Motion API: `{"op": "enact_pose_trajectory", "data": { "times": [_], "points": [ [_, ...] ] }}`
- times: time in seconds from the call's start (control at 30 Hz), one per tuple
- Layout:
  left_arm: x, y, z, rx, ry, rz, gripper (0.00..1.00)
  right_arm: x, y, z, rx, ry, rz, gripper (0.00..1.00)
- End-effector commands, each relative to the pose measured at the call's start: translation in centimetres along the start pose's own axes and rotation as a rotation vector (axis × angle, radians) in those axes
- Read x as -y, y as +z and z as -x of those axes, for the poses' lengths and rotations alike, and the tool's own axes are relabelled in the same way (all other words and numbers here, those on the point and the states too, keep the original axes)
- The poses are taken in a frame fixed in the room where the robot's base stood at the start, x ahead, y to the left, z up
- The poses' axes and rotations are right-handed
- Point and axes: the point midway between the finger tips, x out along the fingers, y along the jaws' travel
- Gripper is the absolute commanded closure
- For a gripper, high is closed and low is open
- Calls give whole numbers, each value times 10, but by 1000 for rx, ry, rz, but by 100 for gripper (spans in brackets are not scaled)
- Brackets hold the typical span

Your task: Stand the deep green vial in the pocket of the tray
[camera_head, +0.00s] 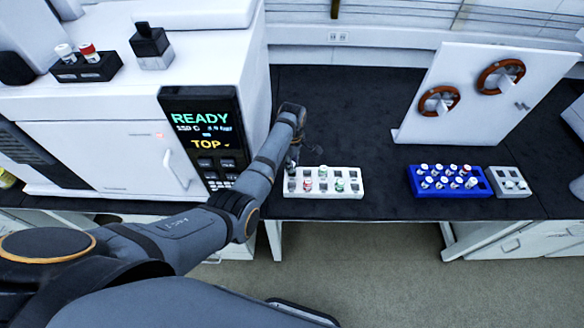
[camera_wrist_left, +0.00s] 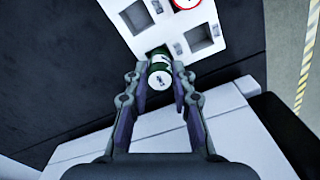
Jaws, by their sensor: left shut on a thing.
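The white tray (camera_head: 350,193) lies on the dark bench and holds a few vials, with some pockets empty. My left gripper (camera_head: 292,164) is at the tray's left end in the head view, partly hidden by its own arm. In the left wrist view my left gripper (camera_wrist_left: 159,70) is shut on the deep green vial (camera_wrist_left: 161,80), whose pale marked end faces the camera. The vial overlaps the edge of the tray (camera_wrist_left: 165,38); I cannot tell whether it is inside a pocket. My right gripper is not in view.
A blue rack (camera_head: 448,192) full of vials and a small grey block (camera_head: 510,186) stand to the right. A white panel with orange rings (camera_head: 462,95) stands behind them. A white instrument with a dark screen (camera_head: 204,135) is close on the left. The bench between is clear.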

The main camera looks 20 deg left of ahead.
Motion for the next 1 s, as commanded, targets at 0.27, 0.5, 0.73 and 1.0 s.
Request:
{"op": "enact_pose_trajectory", "data": {
  "times": [0.27,0.5,0.73,1.0],
  "points": [
    [-1,0,62,-1,5,0,100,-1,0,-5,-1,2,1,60],
    [0,0,81,0,1,0,100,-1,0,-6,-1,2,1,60],
    [0,0,81,0,1,0,100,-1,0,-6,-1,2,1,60],
    [0,0,80,0,1,0,100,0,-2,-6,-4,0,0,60]
  ]
}}
